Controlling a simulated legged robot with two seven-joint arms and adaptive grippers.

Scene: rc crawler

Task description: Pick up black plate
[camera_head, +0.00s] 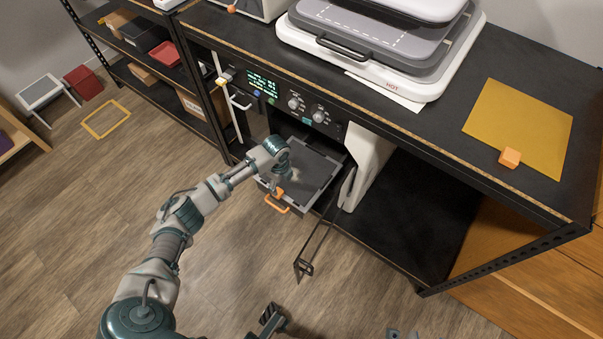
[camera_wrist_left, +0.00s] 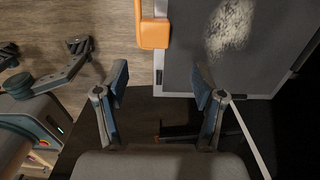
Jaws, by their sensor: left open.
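The black plate (camera_head: 312,169) is a flat dark sheet in a grey-rimmed, pulled-out tray with an orange handle (camera_head: 277,203). In the left wrist view, the plate (camera_wrist_left: 190,45) fills the upper right, with a pale speckled patch on it. My left gripper (camera_head: 282,183) is over the tray's front left, near the handle. In the wrist view its fingers (camera_wrist_left: 160,92) are spread and empty, below the orange handle. Its fingertips are partly hidden in the head view. My right gripper (camera_wrist_left: 43,50) shows at the wrist view's left edge, fingers apart and empty.
The machine's door (camera_head: 322,230) hangs open right of the tray. A control panel (camera_head: 285,100) sits above it, under the black worktop (camera_head: 440,125). A heat press and a yellow sheet (camera_head: 518,122) lie on top.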

